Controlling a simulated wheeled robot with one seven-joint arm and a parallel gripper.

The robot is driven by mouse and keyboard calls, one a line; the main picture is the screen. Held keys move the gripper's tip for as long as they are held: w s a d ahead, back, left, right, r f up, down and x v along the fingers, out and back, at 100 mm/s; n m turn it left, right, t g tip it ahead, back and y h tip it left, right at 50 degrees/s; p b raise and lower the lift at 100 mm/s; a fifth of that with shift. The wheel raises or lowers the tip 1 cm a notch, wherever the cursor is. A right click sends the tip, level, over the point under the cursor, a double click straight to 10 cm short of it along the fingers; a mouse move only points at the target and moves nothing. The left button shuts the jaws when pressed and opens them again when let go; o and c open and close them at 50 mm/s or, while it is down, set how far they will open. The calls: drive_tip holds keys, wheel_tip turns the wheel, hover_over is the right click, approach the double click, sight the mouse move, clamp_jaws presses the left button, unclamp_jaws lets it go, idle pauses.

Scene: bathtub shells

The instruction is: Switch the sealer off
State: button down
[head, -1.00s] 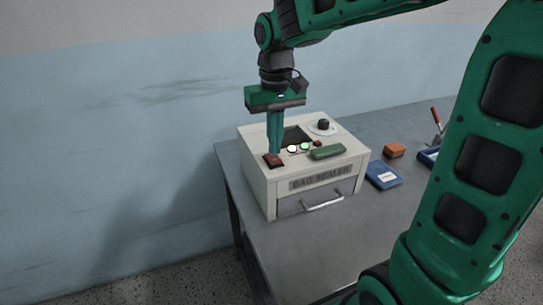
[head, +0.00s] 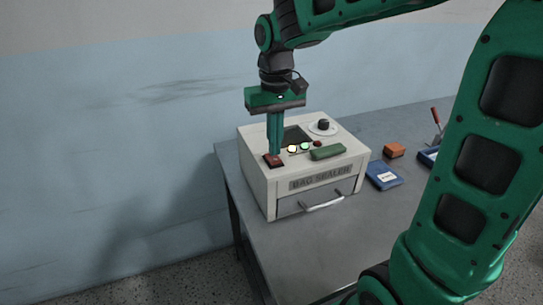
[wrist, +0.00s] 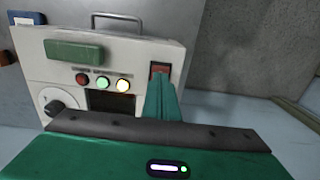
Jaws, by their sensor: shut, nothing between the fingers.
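The bag sealer (head: 262,186) is a cream box on the table with a drawer handle in front. A red rocker switch (head: 272,161) in a dark frame sits at the left of its top; it also shows in the wrist view (wrist: 160,69). My gripper (head: 275,154) points down, shut and empty, with its tips at the switch. Whether they touch it I cannot tell. A white-yellow lamp (wrist: 122,86) and a green lamp (wrist: 102,84) look lit; a red lamp (wrist: 82,79) looks dark. The tips hide part of the switch.
On the sealer's top are a green block (head: 327,152) and a black knob (head: 323,125) on a white dial. Right of it on the table lie a blue box (head: 383,175), an orange block (head: 394,150) and a red-handled tool (head: 436,115). The table front (head: 300,235) is clear.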

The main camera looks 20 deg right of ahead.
sight(274, 159)
drive_tip(key=shift+f, duration=0.8)
idle(0.4)
drive_tip(key=shift+r, duration=0.1)
wheel_tip(274, 159, up, 7)
idle(1.0)
drive_tip(key=s+d+f+m, duration=0.3)
drive_tip(key=s+d+f, duration=0.2)
drive_tip(key=s+d, duration=0.3)
drive_tip(key=s+d+f+m, duration=0.3)
drive_tip(key=s+d+f, duration=0.3)
drive_tip(key=s, duration=1)
drive_tip(key=d, duration=0.3)
drive_tip(key=shift+w+d, duration=0.1)
